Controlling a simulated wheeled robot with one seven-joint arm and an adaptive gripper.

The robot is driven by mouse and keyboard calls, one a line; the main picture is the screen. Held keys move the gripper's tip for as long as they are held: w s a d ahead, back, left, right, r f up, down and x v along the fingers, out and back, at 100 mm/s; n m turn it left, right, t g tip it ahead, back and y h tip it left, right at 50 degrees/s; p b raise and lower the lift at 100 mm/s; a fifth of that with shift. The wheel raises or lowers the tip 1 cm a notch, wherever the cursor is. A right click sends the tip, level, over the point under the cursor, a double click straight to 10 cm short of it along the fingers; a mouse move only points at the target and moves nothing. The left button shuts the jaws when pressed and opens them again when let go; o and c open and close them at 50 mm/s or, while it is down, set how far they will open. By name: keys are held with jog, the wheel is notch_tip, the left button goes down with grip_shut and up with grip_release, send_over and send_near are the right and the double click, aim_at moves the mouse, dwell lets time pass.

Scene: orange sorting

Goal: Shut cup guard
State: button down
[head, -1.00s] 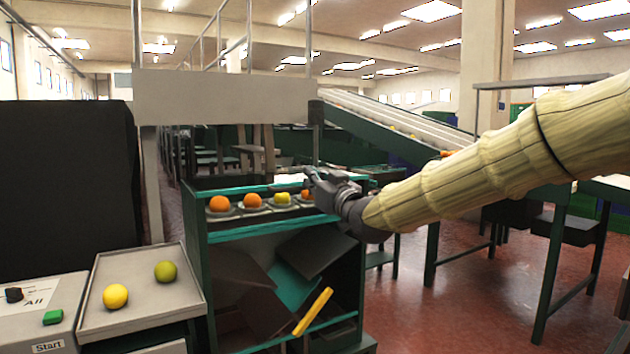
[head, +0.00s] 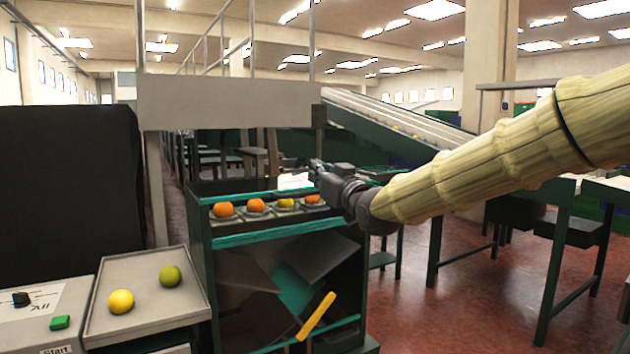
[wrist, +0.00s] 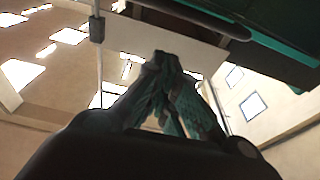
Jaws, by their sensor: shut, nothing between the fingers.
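Several fruits, such as an orange one (head: 223,210) and a yellow one (head: 285,203), sit in a row of grey cups at the top of a dark green stand. A teal rail (head: 275,232) runs along the stand's front below the cups. I cannot tell which part is the cup guard. My gripper (head: 314,166) is above the right end of the cup row, apart from the fruit as far as I can see. In the wrist view its fingers (wrist: 165,62) are together and empty. A teal-edged dark part (wrist: 270,35) shows at upper right there.
A grey tray (head: 145,322) with a yellow and a green fruit stands at lower left, beside a control box with a green button (head: 60,322). A yellow bar (head: 316,316) slants across the stand's lower front. A conveyor (head: 400,122) slopes behind.

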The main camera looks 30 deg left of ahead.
jog(key=s+d+f+b, duration=0.1)
jog(key=s+d+f, duration=0.3)
jog(key=d, duration=0.3)
jog(key=shift+s+d+f, duration=0.15)
jog(key=shift+s+f, duration=0.15)
